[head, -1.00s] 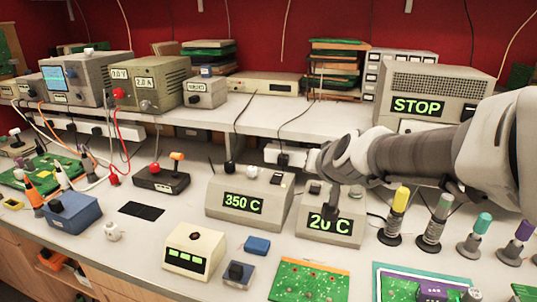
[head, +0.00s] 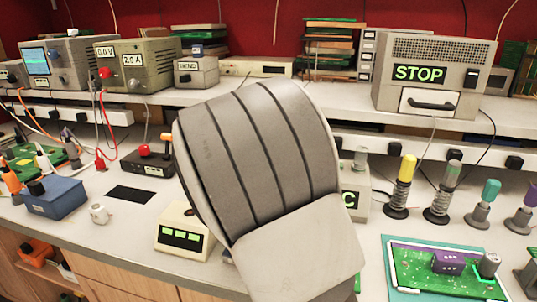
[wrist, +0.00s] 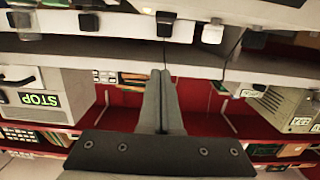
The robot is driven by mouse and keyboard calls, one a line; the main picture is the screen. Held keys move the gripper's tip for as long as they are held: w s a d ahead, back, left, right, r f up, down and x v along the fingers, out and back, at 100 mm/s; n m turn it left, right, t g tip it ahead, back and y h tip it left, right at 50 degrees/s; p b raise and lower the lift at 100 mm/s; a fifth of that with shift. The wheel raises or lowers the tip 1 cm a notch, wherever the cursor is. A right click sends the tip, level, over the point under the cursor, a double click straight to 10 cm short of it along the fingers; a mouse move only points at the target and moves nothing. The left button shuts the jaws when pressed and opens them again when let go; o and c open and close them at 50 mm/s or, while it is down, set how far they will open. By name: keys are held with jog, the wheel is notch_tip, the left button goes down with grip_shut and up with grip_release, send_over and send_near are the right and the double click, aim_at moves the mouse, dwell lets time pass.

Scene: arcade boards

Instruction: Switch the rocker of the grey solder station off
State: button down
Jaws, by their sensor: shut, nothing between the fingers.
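In the head view my arm fills the middle and covers most of the solder stations. One grey station (head: 358,208) shows only a right-hand sliver, with the letter C of its green display. The other station and both rockers are hidden there. My gripper (wrist: 161,78) shows in the wrist view with its fingers together and nothing between them. The wrist view is upside down. A pale casing (wrist: 275,14) lies at its top edge; I cannot tell whether it is a station. I cannot see the fingers touching anything.
A grey oven (head: 432,75) marked STOP and power supplies (head: 137,65) stand on the shelf (head: 180,97). Tools in holders, such as a yellow-handled one (head: 402,180), stand right of my arm. A green board (head: 415,270) lies front right. A cream meter (head: 182,232) stands left.

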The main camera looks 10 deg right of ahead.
dwell(0.3)
jog(key=b+x, duration=0.1)
jog(key=x, duration=0.9)
jog(key=shift+w+d+f, duration=0.1)
jog(key=shift+d, duration=0.1)
notch_tip(320, 180, down, 3)
jog(key=shift+r+b, duration=0.15)
jog(key=shift+b, duration=0.65)
jog(key=shift+w+f, duration=0.1)
jog(key=shift+f, duration=0.45)
jog(key=shift+r+p, duration=0.15)
jog(key=shift+p, duration=0.8)
